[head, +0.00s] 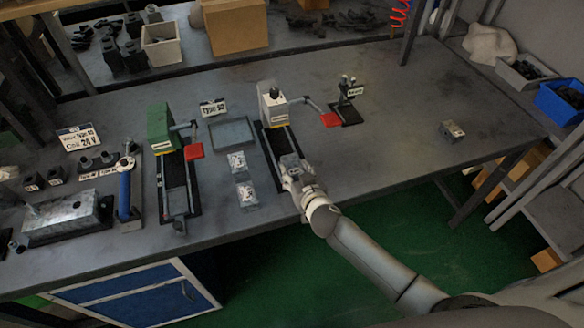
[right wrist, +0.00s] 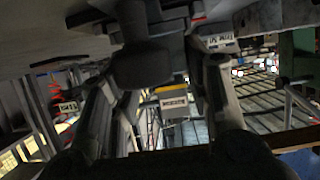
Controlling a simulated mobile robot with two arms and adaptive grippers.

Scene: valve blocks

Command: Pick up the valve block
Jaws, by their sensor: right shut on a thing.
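My right gripper (head: 293,178) is over the front end of the black base of the white-topped fixture (head: 272,108). It is shut on a small grey metal valve block (head: 289,161), which the fingers partly hide. I cannot tell whether the block still touches the base. In the right wrist view my gripper's fingers (right wrist: 160,110) stand to the left and right, with dark grey shapes close above them that are hard to make out. Two similar blocks with pale labelled tops, one farther back (head: 237,162) and one nearer (head: 246,193), lie left of the fixture. My left gripper is not in view.
A green-topped fixture (head: 160,128) with a red lever pad stands to the left, beside a shallow grey tray (head: 232,132). A small black stand (head: 346,103) is behind right. A lone grey block (head: 453,131) lies on the right, with bare table (head: 390,130) between.

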